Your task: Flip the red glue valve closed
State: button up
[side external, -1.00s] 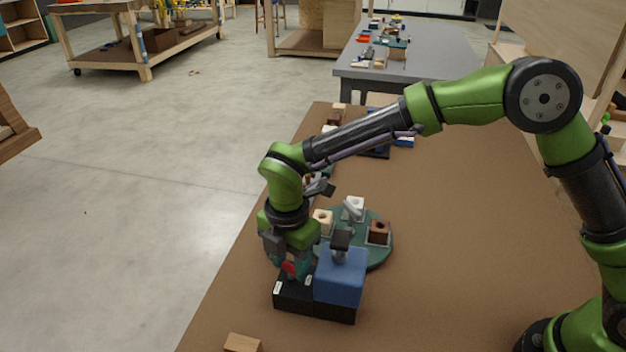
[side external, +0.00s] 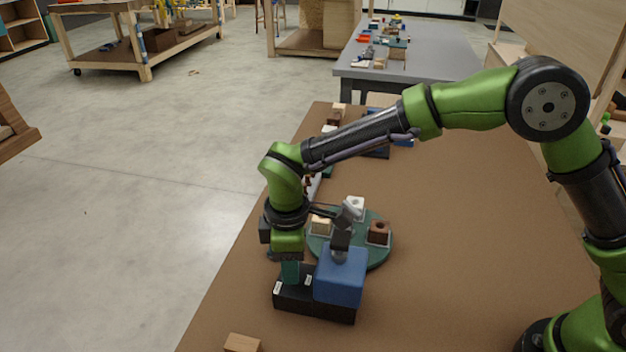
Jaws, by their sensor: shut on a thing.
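My gripper (side external: 290,274) points down over the left part of a black base (side external: 295,297) with white labels. Its teal finger is seen edge-on, and the jaws are shut. The red glue valve is hidden behind the finger in this view; a red part showed between the jaws earlier, so the grip is on it. I cannot see the valve's angle. A blue box (side external: 341,278) stands on the right part of the same base, close beside my gripper, with a dark grey fitting on top (side external: 341,238).
Behind the base is a round green plate (side external: 372,258) carrying a light wooden block (side external: 320,225), a brown block (side external: 379,232) and a white block (side external: 355,206). A loose wooden block (side external: 242,343) lies at the front edge. The brown tabletop (side external: 450,240) is clear to the right.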

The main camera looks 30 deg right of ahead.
jog(key=shift+m, duration=1.5)
jog(key=shift+r, duration=0.1)
jog(key=o, duration=1.1)
jog(key=shift+c, duration=0.2)
notch_tip(320, 180, up, 17)
jog(key=shift+m, duration=0.3)
jog(key=s+d+m+t, duration=0.2)
jog(key=s+d+m, duration=0.2)
jog(key=d, duration=0.4)
jog(key=s+d+m+t+y, duration=0.1)
jog(key=s+d+m, duration=0.3)
jog(key=d, duration=0.5)
jog(key=s+d+m+t+y, duration=0.1)
jog(key=s+d+m+t, duration=0.3)
jog(key=s+d, duration=0.3)
jog(key=shift+s+d+r+m, duration=0.3)
jog(key=shift+s+d, duration=0.1)
jog(key=shift+d, duration=0.6)
